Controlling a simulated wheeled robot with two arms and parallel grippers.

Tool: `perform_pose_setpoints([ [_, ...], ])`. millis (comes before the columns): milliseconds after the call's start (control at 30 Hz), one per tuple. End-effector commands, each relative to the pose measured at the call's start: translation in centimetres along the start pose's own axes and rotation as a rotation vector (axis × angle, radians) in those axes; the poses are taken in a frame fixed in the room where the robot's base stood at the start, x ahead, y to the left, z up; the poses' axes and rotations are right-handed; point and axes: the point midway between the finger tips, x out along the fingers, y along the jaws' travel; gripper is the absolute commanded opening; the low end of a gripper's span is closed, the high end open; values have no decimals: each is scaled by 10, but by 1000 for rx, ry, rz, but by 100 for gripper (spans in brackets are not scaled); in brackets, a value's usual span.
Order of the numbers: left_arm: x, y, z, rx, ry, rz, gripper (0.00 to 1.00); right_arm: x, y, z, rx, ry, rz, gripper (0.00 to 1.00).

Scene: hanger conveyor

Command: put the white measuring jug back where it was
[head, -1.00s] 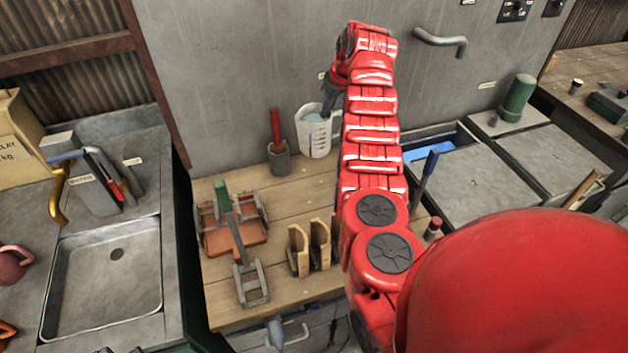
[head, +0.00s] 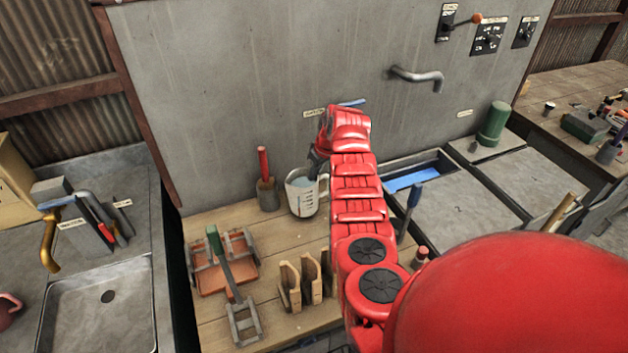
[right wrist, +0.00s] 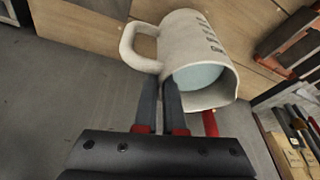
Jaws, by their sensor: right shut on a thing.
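The white measuring jug (head: 302,197) is at the back of the wooden bench (head: 285,237) in the head view, with dark scale marks and pale blue inside. It looks roughly upright; I cannot tell whether its base touches the wood. My right gripper (head: 318,170) is at its handle side, partly hidden by my red arm. In the right wrist view, the jug (right wrist: 200,60) has its handle (right wrist: 138,48) at the fingertips of my right gripper (right wrist: 160,90), which is shut on it. My left gripper is not in view.
A grey pot with a red-handled tool (head: 267,192) stands close left of the jug. An orange tray with metal frames (head: 212,278) and wooden blocks (head: 290,285) lie nearer. The grey wall (head: 230,110) rises behind. Some bare wood shows in front of the jug.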

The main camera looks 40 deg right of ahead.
Motion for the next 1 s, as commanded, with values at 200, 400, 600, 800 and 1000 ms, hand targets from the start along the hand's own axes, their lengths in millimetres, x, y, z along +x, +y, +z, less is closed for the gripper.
perform_pose_setpoints([
  [200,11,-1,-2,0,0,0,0,21,0,8,3,-2,-5,0],
  [400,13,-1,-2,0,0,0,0,32,1,11,0,2,0,0],
  [600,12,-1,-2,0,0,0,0,32,1,11,0,2,0,0],
  [800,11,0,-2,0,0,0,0,33,1,12,0,-1,0,32],
  [1000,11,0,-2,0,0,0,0,34,1,12,0,-2,-1,37],
])
